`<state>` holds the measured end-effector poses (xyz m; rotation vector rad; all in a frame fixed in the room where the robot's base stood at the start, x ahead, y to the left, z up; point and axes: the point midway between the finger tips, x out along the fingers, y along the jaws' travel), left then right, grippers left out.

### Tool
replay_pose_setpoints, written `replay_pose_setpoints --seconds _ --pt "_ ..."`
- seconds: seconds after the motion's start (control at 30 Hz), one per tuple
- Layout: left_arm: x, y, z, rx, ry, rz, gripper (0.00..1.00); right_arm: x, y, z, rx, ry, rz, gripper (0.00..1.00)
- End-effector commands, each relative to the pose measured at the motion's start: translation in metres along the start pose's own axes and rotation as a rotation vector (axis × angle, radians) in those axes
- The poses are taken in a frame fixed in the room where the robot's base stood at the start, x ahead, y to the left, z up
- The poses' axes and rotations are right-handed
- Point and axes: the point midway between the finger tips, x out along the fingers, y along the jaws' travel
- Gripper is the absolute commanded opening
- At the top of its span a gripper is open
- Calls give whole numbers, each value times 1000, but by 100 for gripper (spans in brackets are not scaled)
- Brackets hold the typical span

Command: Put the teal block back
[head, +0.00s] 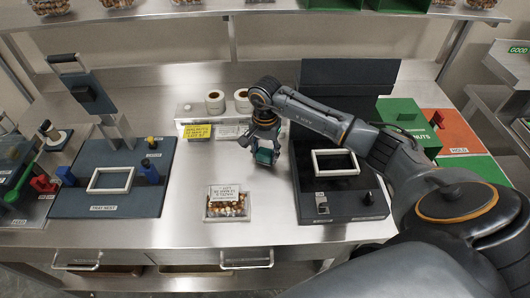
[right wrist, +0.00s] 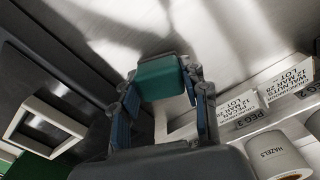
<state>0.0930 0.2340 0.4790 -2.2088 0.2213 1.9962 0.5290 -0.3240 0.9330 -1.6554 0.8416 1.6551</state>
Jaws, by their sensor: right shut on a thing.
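The teal block (head: 264,156) is held by my right gripper (head: 266,147) above the steel table, near its middle. In the right wrist view the teal block (right wrist: 160,78) sits between the two fingers, with bare steel behind it. The fingers are shut on its sides. In the head view the block is left of the dark right-hand station (head: 345,205), which carries a white frame (head: 335,151). My left gripper is in neither view.
A yellow sign (head: 197,132) and white rolls (head: 215,101) stand behind. A dark station (head: 112,205) with a raised arm is at left. Green (head: 402,112) and orange (head: 450,132) areas are at right.

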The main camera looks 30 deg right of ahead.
Motion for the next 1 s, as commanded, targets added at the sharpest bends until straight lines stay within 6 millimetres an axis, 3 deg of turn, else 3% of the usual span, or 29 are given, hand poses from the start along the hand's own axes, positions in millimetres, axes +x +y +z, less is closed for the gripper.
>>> replay_pose_setpoints --seconds 0.03,0.1,0.53,0.57,0.63,1.0 --pt "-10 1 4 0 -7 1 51 2 0 1 1 -4 1 17" --pt "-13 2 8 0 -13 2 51 10 0 1 2 -2 -1 17" --pt "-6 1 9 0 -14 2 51 20 0 -1 1 2 -2 17" --pt "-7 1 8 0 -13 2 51 18 0 0 1 2 -2 51" --pt "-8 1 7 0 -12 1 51 18 0 0 1 1 -2 65" --pt "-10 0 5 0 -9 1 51 15 0 0 0 1 -2 67"
